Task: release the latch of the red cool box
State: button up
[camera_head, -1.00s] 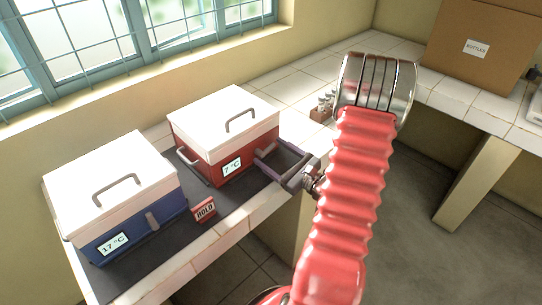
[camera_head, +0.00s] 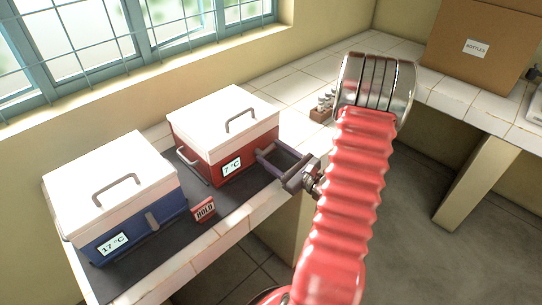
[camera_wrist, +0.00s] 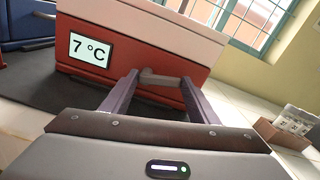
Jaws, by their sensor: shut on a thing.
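The red cool box (camera_head: 222,150) has a white lid with a handle and a display reading 7 °C. It stands on a dark mat, and its front also fills the upper part of the wrist view (camera_wrist: 130,60). Its grey latch (camera_wrist: 160,79) sits on the front face, right of the display. My gripper (camera_head: 266,152) reaches the box front from the right. In the wrist view its two purple-grey fingers (camera_wrist: 155,88) are on either side of the latch, shut on it. The lid looks closed. In the head view the fingers hide the latch.
A blue cool box (camera_head: 130,220) reading 17 °C stands to the left. A red HOLD sign (camera_head: 204,211) is on the mat between the boxes, near the front edge. A cardboard box (camera_head: 480,45) is at the back right.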

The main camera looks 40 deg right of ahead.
jog(key=shift+f+m, duration=0.25)
jog(key=shift+m, duration=1.05)
jog(key=o, duration=1)
jog(key=shift+o, duration=0.2)
jog(key=shift+s, duration=0.1)
jog(key=s, duration=1.3)
jog(key=shift+s+d, duration=0.25)
jog(key=shift+s, duration=0.1)
